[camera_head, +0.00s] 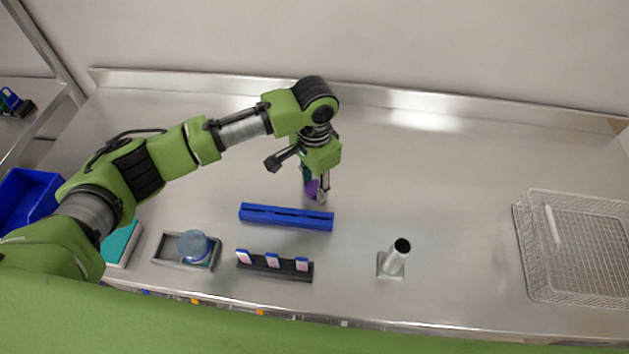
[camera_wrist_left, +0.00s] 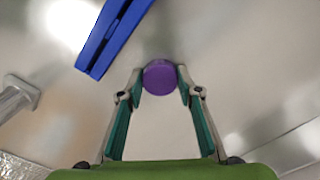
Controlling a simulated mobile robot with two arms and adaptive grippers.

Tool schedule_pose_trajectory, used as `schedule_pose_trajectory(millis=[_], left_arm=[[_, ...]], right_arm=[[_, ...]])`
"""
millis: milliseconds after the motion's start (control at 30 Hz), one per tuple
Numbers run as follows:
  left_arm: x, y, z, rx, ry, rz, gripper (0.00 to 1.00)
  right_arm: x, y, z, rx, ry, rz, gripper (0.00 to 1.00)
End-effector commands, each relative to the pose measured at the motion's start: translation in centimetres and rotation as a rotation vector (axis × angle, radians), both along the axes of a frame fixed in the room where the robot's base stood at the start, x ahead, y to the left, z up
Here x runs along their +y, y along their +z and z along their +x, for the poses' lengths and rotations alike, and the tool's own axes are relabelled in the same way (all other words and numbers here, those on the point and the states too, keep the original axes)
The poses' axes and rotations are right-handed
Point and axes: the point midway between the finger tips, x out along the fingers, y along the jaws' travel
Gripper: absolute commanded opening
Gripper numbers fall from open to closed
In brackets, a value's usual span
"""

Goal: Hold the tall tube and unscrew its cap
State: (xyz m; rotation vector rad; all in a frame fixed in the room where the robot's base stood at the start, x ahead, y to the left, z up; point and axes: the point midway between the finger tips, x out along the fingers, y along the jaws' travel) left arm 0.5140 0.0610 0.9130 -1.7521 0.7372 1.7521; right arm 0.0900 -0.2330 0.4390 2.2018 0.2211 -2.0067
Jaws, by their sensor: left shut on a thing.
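My left gripper (camera_head: 313,192) is behind the blue bar, over the steel worktop, pointing down. Its fingers are shut on a round purple cap (camera_wrist_left: 160,77), which sits between the fingertips in the left wrist view. The purple also shows between the fingers in the head view (camera_head: 311,187). I cannot tell whether a tube is under the cap; the fingers and the viewing angle hide it. My right gripper is not in view.
A blue slotted bar (camera_head: 286,217) lies just in front of the gripper. Nearer are a black rack (camera_head: 274,268) with several pale pieces, a blue-lidded jar (camera_head: 194,245) in a tray, and a metal cylinder (camera_head: 395,262) on a square base. A wire basket (camera_head: 575,245) is at right.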

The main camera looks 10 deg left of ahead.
Motion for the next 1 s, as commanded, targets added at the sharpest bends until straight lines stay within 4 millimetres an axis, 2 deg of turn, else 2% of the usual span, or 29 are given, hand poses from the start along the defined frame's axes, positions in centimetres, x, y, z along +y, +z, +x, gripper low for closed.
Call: schedule_pose_trajectory(millis=[267, 300, 333, 767, 867, 1000], left_arm=[[0.0, -0.3, 0.0, 0.001, 0.0, -0.001, 0.07], [0.0, -0.2, 0.0, 0.0, 0.0, 0.0, 0.4], [0.0, -0.2, 0.0, 0.0, 0.0, 0.0, 0.48], [-0.1, 0.2, 0.0, 0.0, 0.001, -0.001, 0.49], [-0.1, 1.4, 0.1, -0.002, 0.001, -0.002, 0.49], [-0.1, 4.3, 0.1, -0.003, -0.001, -0.004, 0.49]], right_arm=[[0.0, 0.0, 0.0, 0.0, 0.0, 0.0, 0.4], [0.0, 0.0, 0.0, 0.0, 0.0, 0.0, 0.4], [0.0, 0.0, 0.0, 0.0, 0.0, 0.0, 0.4], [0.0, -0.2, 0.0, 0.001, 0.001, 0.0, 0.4], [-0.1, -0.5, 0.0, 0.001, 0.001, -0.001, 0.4], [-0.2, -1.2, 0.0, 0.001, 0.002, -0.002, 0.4]])
